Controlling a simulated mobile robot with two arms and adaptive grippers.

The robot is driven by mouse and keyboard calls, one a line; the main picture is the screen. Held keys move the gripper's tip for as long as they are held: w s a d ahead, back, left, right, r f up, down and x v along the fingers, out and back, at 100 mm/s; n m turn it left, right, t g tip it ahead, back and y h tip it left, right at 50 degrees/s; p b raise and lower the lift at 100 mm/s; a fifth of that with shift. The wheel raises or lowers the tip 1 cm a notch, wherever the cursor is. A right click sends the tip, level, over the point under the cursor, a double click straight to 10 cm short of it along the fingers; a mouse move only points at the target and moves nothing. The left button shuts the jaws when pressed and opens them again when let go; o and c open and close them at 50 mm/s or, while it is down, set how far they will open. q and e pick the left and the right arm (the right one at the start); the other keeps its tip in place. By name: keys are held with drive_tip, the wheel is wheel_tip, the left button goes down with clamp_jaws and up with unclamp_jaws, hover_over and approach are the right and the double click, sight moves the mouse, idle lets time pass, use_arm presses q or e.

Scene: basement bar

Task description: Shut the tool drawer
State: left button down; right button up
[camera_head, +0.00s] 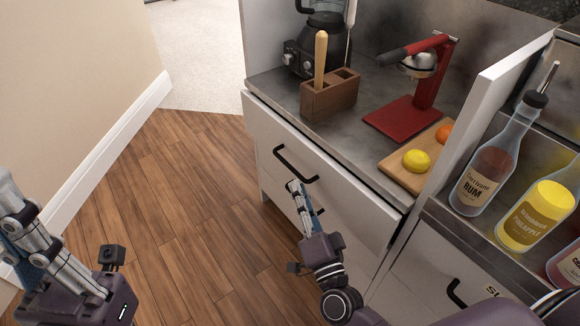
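The top drawer (340,194) of the white cabinet has a pale front and a black bar handle (296,163). Its front stands slightly proud of the counter edge; how far it is out is hard to tell. Nothing inside it shows. My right gripper (296,186) is in front of the drawer, its tips just below the handle. Its fingers lie close together with nothing between them; whether they touch the front is unclear. My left gripper (28,232) is at the lower left, far from the drawer, its fingertips cut off or unclear.
The counter holds a blender (318,45), a wooden holder (330,96), a red juicer (412,108) and a cutting board (400,175) with fruit. Bottles, including a rum bottle (490,170), stand on the right. A white upright panel (470,110) divides them. Wooden floor (180,190) is clear at left.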

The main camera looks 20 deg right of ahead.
sight(291, 167)
drive_tip(key=b+x, duration=0.1)
drive_tip(key=x, duration=0.6)
drive_tip(key=shift+w+r, duration=0.1)
drive_tip(key=shift+w, duration=0.25)
drive_tip(key=shift+c, duration=0.7)
clamp_jaws()
drive_tip(key=shift+d, duration=0.1)
